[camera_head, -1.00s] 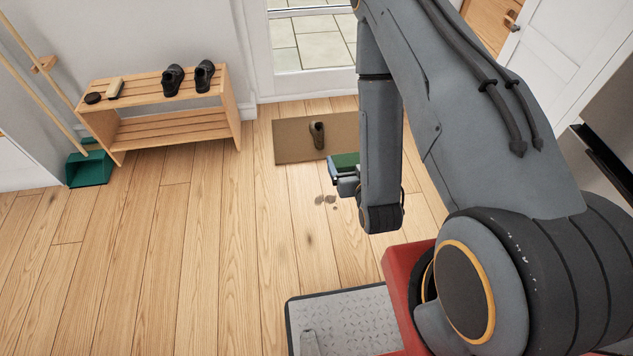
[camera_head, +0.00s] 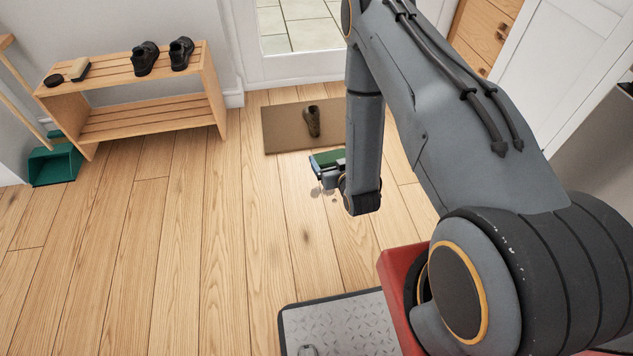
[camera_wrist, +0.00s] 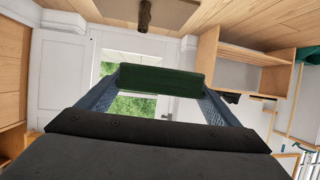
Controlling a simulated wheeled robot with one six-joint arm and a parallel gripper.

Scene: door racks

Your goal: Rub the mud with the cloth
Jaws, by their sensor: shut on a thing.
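My gripper (camera_head: 326,168) is shut on a green cloth (camera_head: 328,157). The cloth shows as a dark green roll between the fingers in the wrist view (camera_wrist: 165,78). In the head view my gripper is low, right beside small grey-brown mud spots (camera_head: 315,191) on the floor. My gripper and wrist cover part of the mud. I cannot tell whether the cloth touches the floor.
A brown doormat (camera_head: 283,141) with one dark shoe (camera_head: 312,121) lies in front of the glass door. A wooden rack (camera_head: 150,114) with a pair of black shoes, a brush and a dark tin stands left. A green dustpan (camera_head: 54,165) is beside it. The left floor is clear.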

